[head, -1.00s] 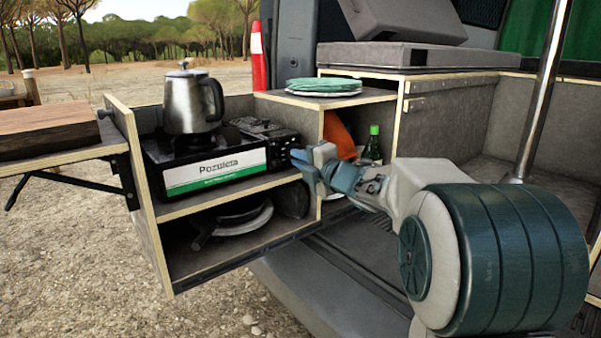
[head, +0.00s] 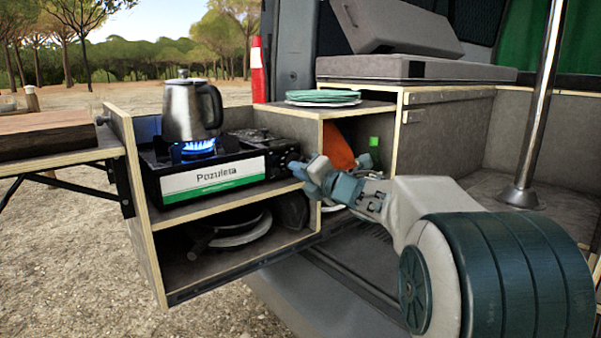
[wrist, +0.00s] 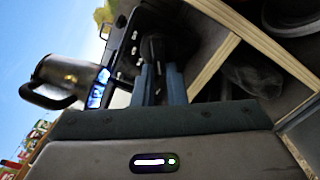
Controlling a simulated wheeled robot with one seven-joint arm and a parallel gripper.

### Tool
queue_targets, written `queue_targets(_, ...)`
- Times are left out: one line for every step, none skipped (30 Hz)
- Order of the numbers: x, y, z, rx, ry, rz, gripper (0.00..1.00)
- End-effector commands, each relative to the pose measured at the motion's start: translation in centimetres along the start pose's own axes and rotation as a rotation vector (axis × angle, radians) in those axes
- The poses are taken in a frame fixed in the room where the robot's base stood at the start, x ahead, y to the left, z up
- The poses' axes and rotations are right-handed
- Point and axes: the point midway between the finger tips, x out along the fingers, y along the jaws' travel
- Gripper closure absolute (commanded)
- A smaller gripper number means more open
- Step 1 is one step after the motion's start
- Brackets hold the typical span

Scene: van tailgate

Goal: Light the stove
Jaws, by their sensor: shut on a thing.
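The black camping stove (head: 225,178), with a white and green label reading "Pozuleta", sits on the upper shelf of the pull-out box. A blue flame (head: 195,147) burns on its burner under a metal kettle (head: 185,112). The kettle (wrist: 72,75) and the blue flame (wrist: 98,86) also show sideways in the wrist view. My gripper (head: 303,170) is at the right end of the stove front, shut on the dark stove knob (wrist: 154,50). The fingers largely cover the knob, and its exact angle cannot be made out.
A wooden board (head: 45,140) lies on the left side table. Green plates (head: 322,96) sit on the box top right of the stove. A green-capped bottle (head: 374,143) and an orange item (head: 338,146) stand behind my gripper. Pans (head: 232,229) lie below. A metal pole (head: 538,110) stands right.

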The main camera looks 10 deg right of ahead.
Motion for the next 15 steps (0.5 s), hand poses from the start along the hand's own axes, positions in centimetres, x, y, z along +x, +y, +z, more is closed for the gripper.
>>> queue_targets(0.01,-0.06,-0.08,0.000,0.002,-0.001,1.00)
queue_targets(0.01,-0.07,-0.09,0.000,0.002,-0.001,1.00)
queue_targets(0.01,-0.07,-0.09,0.000,0.002,-0.001,1.00)
queue_targets(0.01,-0.07,-0.09,0.001,0.002,-0.001,1.00)
queue_targets(0.01,-0.07,-0.09,0.001,0.002,-0.001,1.00)
queue_targets(0.01,-0.07,-0.09,0.001,0.002,-0.001,1.00)
queue_targets(0.01,-0.07,-0.09,0.001,0.002,-0.001,1.00)
queue_targets(0.01,-0.07,-0.09,0.001,0.002,-0.001,0.80)
queue_targets(0.01,-0.07,-0.09,0.001,0.002,-0.001,0.69)
queue_targets(0.01,-0.07,-0.08,0.001,0.002,-0.001,0.66)
queue_targets(0.01,-0.06,-0.08,0.001,0.002,-0.001,0.66)
queue_targets(0.01,-0.06,-0.07,0.001,0.001,-0.001,0.66)
queue_targets(0.01,-0.05,-0.06,0.001,0.001,-0.001,0.66)
queue_targets(0.01,-0.05,-0.06,0.001,0.001,-0.001,0.66)
queue_targets(0.01,-0.04,-0.05,0.001,0.001,0.000,0.66)
